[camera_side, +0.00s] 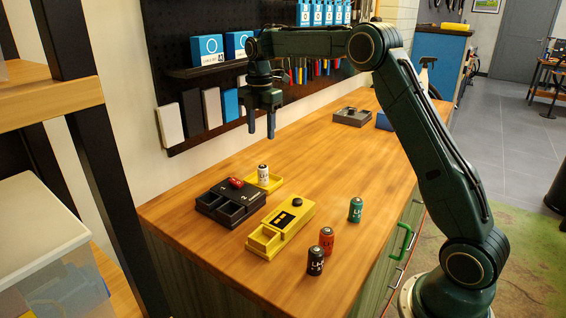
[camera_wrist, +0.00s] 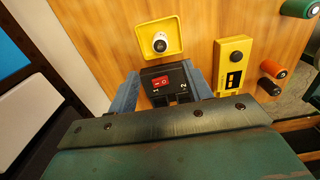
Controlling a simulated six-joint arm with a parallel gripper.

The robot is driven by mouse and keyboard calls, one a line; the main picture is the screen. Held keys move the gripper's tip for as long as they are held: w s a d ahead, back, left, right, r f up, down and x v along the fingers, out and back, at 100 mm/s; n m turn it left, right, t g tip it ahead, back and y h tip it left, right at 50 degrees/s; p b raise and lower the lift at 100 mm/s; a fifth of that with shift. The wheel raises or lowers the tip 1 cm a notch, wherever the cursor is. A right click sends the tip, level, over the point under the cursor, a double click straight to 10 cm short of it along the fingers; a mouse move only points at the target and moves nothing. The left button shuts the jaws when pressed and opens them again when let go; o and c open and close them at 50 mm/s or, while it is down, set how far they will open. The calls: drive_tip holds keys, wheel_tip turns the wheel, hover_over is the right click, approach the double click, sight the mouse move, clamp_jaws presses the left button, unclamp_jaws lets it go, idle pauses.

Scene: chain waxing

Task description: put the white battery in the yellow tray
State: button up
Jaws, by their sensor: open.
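The white battery (camera_side: 263,172) stands upright inside the yellow tray (camera_side: 277,184), on the wooden bench. In the wrist view the white battery (camera_wrist: 160,43) is seen from above, near the middle of the yellow tray (camera_wrist: 144,28), with the tray's rim around it. My gripper (camera_side: 261,134) is open and empty, high above the bench and clear of the tray. In the wrist view its two blue fingers (camera_wrist: 161,82) are spread apart on either side of a black box, with nothing between them.
The black two-slot box (camera_side: 230,205) with a red switch sits beside the tray. A yellow device (camera_side: 281,228) with a black knob is nearby. Green (camera_side: 355,210), orange (camera_side: 326,240) and black (camera_side: 316,261) batteries stand to the right. A grey tray (camera_side: 351,117) lies farther back. The bench between is clear.

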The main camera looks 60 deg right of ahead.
drive_tip(key=s+a+r+m+t, duration=0.1)
drive_tip(key=s+a+r+m, duration=0.35)
drive_tip(key=s, duration=0.45)
drive_tip(key=s+a+r+m+t, duration=0.2)
drive_tip(key=s+a+r+m, duration=0.25)
drive_tip(key=s, duration=0.35)
drive_tip(key=s+a+f+m+t, duration=0.1)
drive_tip(key=s+m, duration=0.3)
drive_tip(key=s, duration=0.5)
drive_tip(key=s+a+f+m+t, duration=0.1)
drive_tip(key=s+a+f+m, duration=0.2)
drive_tip(key=s, duration=0.6)
drive_tip(key=shift+s+f+m+t, duration=0.35)
drive_tip(key=shift+f+m, duration=0.35)
drive_tip(key=shift+m, duration=0.3)
drive_tip(key=shift+a, duration=0.1)
